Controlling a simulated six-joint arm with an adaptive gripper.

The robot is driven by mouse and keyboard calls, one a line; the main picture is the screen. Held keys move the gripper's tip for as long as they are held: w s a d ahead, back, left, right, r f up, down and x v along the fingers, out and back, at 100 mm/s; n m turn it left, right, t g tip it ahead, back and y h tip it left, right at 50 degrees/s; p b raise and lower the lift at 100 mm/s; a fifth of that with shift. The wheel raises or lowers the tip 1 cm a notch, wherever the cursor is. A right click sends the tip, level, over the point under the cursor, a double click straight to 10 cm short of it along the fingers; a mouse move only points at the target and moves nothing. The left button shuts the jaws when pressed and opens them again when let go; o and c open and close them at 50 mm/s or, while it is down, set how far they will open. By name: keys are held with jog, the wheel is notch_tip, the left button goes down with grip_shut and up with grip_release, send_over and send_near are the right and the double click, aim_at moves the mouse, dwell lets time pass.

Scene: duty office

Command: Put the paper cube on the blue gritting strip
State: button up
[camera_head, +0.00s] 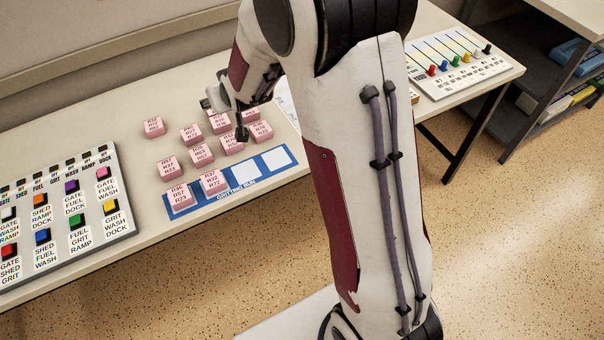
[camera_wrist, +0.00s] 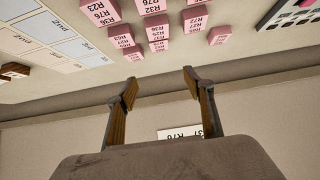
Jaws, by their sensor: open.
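Several alike pink paper cubes with printed codes stand on the table; which one the task means I cannot tell. One cube (camera_head: 153,126) stands apart at the back left. The blue gritting strip (camera_head: 225,196) lies near the front edge. Two cubes, a left one (camera_head: 180,198) and a right one (camera_head: 214,183), sit on its left end; its two right white squares are bare. My gripper (camera_head: 225,118) is over the back right of the cube group, partly hiding some cubes. In the wrist view my gripper (camera_wrist: 160,83) is open and empty, with cubes (camera_wrist: 157,32) beyond its fingertips.
A panel of coloured buttons (camera_head: 70,215) fills the table's left side. A board with coloured sliders (camera_head: 455,62) is at the right. A wall (camera_head: 100,45) runs behind the table. A white card with print (camera_wrist: 180,133) shows behind the fingers in the wrist view.

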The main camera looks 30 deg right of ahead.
jog(key=s+r+g, duration=0.1)
jog(key=s+r, duration=0.7)
jog(key=s, duration=0.1)
jog(key=s+r+g, duration=0.1)
jog(key=s+r, duration=0.1)
jog(key=s, duration=1.2)
jog(key=s+r+g, duration=0.2)
jog(key=s+r, duration=0.1)
jog(key=s, duration=1.2)
jog(key=shift+s+d+r, duration=0.15)
jog(key=shift+d, duration=0.2)
jog(key=shift+o, duration=0.6)
